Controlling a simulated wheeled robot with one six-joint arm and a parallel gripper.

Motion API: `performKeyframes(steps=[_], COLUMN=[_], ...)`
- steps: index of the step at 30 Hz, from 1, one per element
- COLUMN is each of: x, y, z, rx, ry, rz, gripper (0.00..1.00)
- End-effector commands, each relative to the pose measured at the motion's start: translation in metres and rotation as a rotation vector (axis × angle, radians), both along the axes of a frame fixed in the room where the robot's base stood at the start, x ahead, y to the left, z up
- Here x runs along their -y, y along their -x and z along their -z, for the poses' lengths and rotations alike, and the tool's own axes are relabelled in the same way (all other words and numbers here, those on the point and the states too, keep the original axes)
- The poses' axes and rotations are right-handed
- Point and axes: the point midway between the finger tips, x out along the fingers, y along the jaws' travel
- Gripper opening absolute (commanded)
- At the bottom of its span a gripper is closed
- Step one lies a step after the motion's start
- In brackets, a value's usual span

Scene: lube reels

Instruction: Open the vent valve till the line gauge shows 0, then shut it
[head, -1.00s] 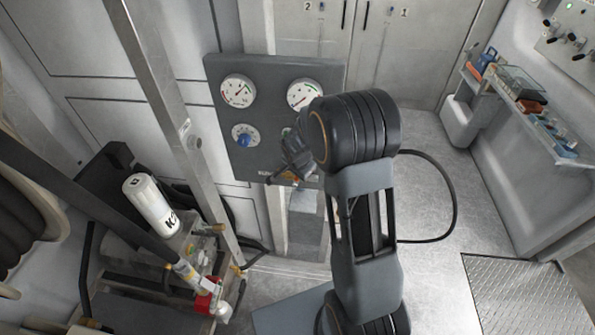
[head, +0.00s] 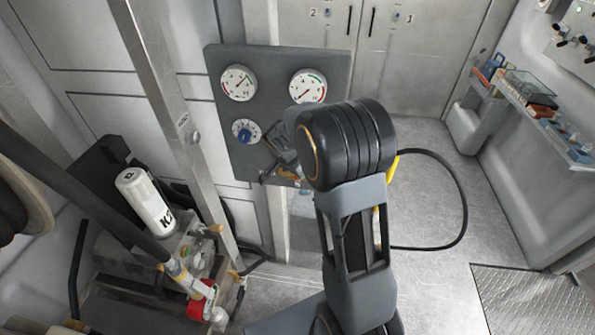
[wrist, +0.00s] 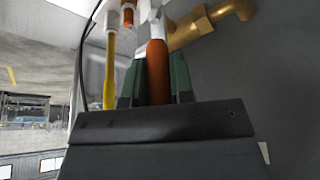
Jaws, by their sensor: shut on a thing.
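The dark panel (head: 225,60) carries two round white gauges, a left gauge (head: 239,83) and a right gauge (head: 308,86). Their labels are too small to read, so I cannot tell which is the line gauge. My gripper (wrist: 157,80) is shut on an orange-brown handle (wrist: 157,60), its green-padded fingers on both sides of it. A brass pipe (wrist: 210,26) runs beside the handle's upper end. In the head view my arm hides most of the valve, and I cannot tell how far it is turned.
A blue knob (head: 245,133) with a white dial is below the left gauge. A yellow lever-like part (wrist: 109,75) hangs left of the handle. A white K2 cylinder (head: 146,200) and a metal post (head: 170,110) stand at left. A shelf (head: 535,110) holds small items at right.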

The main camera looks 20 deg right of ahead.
Motion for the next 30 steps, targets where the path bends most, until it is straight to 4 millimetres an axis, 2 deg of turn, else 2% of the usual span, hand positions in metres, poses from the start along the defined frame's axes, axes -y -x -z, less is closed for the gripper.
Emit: performKeyframes(steps=[2,3,10,20,23,30], x=[0.0,0.0,0.001,-0.001,-0.006,-0.024], y=[0.001,0.001,0.001,0.0,0.002,0.008], z=[0.002,0.002,0.001,-0.005,-0.016,-0.061], rx=[-0.006,-0.006,-0.003,0.002,0.003,0.004], ry=[0.0,0.0,0.0,0.0,0.0,0.001], rz=[-0.004,-0.003,-0.001,0.001,0.0,-0.003], gripper=[0.0,0.25,0.47,0.47,0.47,0.47])
